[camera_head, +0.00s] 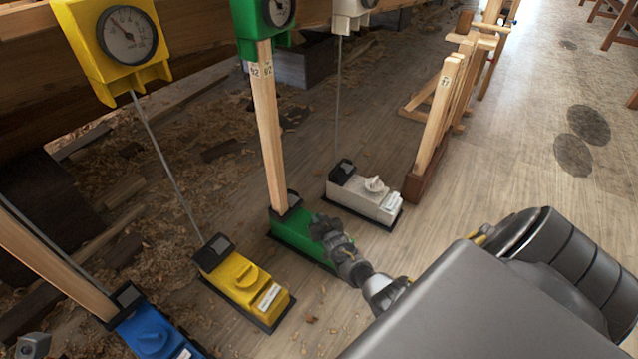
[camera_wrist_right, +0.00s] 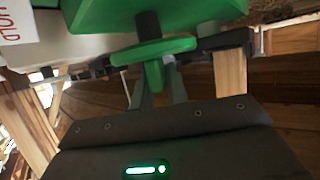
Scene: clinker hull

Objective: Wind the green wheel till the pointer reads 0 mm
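The green unit's base (camera_head: 300,240) stands on the floor, with a wooden post (camera_head: 268,130) rising from it to a green gauge (camera_head: 280,10). The gauge is cut off by the top edge, and its reading is too small to tell. My right gripper (camera_head: 325,228) is down at the near end of the green base and hides the wheel in the head view. In the right wrist view the green wheel (camera_wrist_right: 153,49) is right in front of the gripper. The grey fingers (camera_wrist_right: 160,95) stand on either side of its green grip and appear shut on it.
A yellow unit (camera_head: 240,285) and a blue unit (camera_head: 150,330) stand to the left, a white unit (camera_head: 365,190) to the right. A thin rod runs from the yellow base to a yellow gauge (camera_head: 127,35). Wooden trestles (camera_head: 440,110) stand farther right. Open floor lies beyond them.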

